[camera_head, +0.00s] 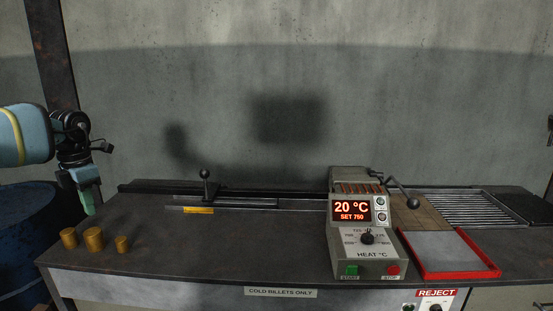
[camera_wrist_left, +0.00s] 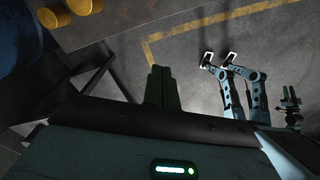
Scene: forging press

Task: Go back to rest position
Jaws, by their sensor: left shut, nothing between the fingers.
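My left gripper (camera_head: 88,204) hangs at the left end of the bench in the head view, pointing down, above and behind the billets. Its green fingers are together and empty; they also show as a shut pair in the left wrist view (camera_wrist_left: 161,85). Three brass-coloured billets, the left one (camera_head: 69,238), the middle one (camera_head: 94,239) and the right one (camera_head: 122,244), stand on the bench's left end, apart from the gripper. Two of them show at the top left of the wrist view.
The heater box (camera_head: 367,253) reads 20 °C, set 750. A red-rimmed tray (camera_head: 462,275) stands to its right. A slide with a black-knobbed lever (camera_head: 205,186) is at the back. A blue drum (camera_head: 25,235) stands left of the bench. The bench between billets and heater is clear.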

